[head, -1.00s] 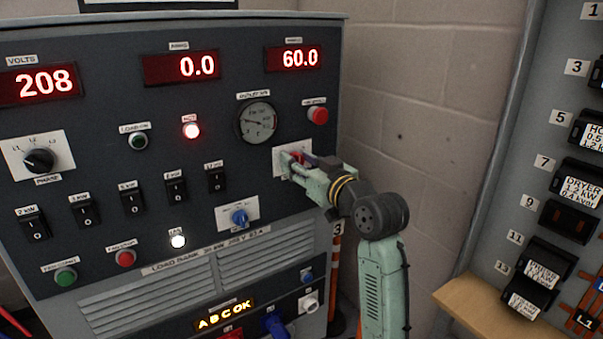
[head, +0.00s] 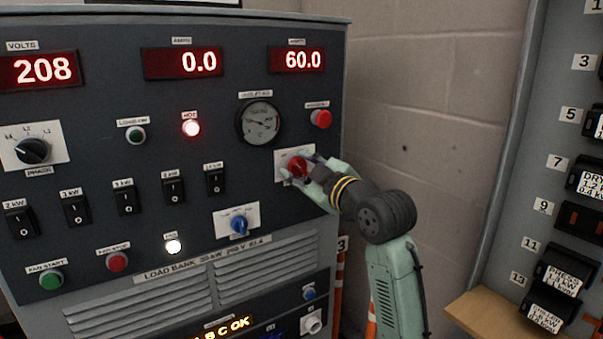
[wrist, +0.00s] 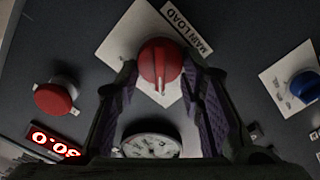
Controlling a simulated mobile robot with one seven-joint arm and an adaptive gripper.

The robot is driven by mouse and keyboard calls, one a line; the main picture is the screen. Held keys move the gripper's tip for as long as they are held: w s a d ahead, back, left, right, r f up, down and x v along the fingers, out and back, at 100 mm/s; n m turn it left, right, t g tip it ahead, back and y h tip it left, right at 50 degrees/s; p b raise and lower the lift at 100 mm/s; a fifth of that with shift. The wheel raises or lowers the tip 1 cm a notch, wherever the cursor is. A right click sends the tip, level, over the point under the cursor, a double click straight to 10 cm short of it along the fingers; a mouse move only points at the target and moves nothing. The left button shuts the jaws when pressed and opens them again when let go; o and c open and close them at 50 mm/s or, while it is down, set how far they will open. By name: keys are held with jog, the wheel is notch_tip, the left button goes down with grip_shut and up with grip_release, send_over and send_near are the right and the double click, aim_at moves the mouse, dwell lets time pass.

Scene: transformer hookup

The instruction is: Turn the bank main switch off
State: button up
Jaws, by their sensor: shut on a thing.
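The main switch is a red rotary knob (head: 298,167) on a white plate (head: 283,155) at the right of the load bank panel. The wrist view shows the same red knob (wrist: 160,62) with a label reading MAIN LOAD (wrist: 187,28) beside its plate. My gripper (head: 308,170) is at the knob, with one finger on each side of it. In the wrist view my gripper (wrist: 162,75) has its fingertips at the knob's two sides, shut on it. The knob's pointer ridge runs toward the gripper's palm in the wrist view.
A red push button (head: 320,118) is above the switch and a round gauge (head: 259,122) is up and left. A blue knob (head: 239,225) is below left. A wall (head: 420,100) and a breaker panel (head: 545,180) stand to the right.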

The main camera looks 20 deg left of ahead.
dwell(0.3)
jog(key=o, duration=1.1)
jog(key=v, duration=1.2)
